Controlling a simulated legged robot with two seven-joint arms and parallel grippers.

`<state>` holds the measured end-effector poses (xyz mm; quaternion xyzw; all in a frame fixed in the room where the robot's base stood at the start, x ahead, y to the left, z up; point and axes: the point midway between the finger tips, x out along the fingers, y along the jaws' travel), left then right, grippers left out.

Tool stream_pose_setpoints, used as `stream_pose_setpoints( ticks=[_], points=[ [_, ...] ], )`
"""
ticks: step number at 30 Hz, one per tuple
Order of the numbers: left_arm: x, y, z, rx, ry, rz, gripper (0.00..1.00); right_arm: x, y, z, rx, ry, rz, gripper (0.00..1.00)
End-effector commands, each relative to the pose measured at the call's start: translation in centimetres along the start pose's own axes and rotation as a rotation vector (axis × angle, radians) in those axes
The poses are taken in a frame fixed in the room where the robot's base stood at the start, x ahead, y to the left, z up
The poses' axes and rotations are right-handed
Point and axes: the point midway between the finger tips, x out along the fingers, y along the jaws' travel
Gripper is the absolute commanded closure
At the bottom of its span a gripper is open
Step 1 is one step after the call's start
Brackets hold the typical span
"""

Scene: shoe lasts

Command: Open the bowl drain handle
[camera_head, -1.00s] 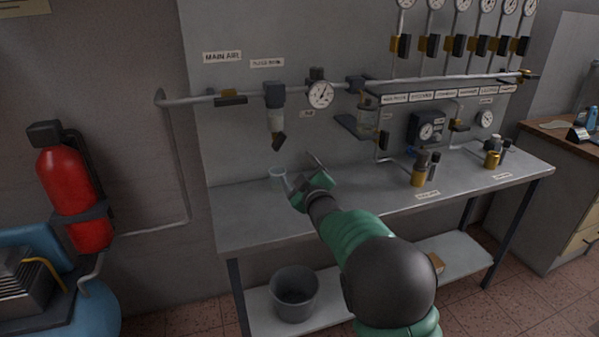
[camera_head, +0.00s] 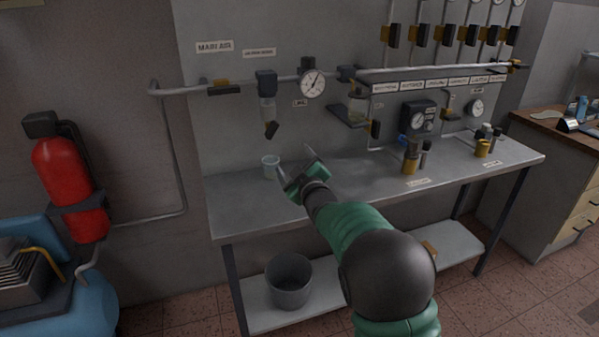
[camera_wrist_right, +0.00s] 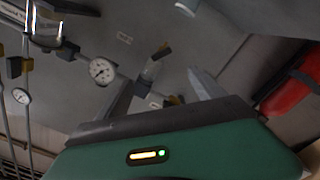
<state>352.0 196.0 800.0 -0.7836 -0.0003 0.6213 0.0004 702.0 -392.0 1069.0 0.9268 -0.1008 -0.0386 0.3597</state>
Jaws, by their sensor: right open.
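The clear filter bowl (camera_head: 267,110) hangs under a dark cap on the wall pipe, left of the round gauge. A small black drain handle (camera_head: 271,130) sits at its lower end, tilted. My right gripper (camera_head: 293,163) is open and empty, below and slightly right of the handle in the head view, apart from it. In the right wrist view, the bowl (camera_wrist_right: 151,71) and the dark handle (camera_wrist_right: 163,50) show between and beyond the two spread fingers (camera_wrist_right: 162,78). My left gripper is not in view.
A clear cup (camera_head: 270,167) stands on the metal bench (camera_head: 240,205) beside my gripper. The gauge (camera_head: 312,84) and a second bowl (camera_head: 357,106) are to the right. A yellow-black valve (camera_head: 225,88) is on the pipe to the left. A grey bin (camera_head: 289,281) sits below.

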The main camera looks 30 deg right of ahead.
Motion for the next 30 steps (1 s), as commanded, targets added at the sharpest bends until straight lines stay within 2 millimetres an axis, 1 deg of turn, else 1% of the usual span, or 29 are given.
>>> stream_pose_setpoints(
  ticks=[2,5,12,15,18,22,29,30],
  points=[
    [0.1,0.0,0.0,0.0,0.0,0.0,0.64,-1.3,0.0,0.1,0.001,-0.002,0.0,0.22],
    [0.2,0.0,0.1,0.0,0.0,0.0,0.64,-3.8,0.0,0.1,0.003,-0.001,0.0,0.22],
    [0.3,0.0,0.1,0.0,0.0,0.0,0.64,-11.0,-0.1,0.1,0.003,0.001,-0.001,0.22],
    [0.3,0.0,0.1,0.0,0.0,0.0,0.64,-13.4,-0.1,0.2,0.004,-0.001,-0.001,0.22],
    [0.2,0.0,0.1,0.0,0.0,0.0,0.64,-15.0,0.0,0.2,0.003,-0.001,0.0,0.22],
    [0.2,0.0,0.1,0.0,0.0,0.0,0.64,-16.0,-0.1,0.3,0.002,-0.002,-0.002,0.22],
    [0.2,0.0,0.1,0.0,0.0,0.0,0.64,-16.1,-0.2,0.3,0.002,-0.002,-0.002,0.22],
    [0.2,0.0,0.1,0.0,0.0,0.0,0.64,-16.1,-0.2,0.3,0.002,-0.002,-0.002,0.26]
  ],
)
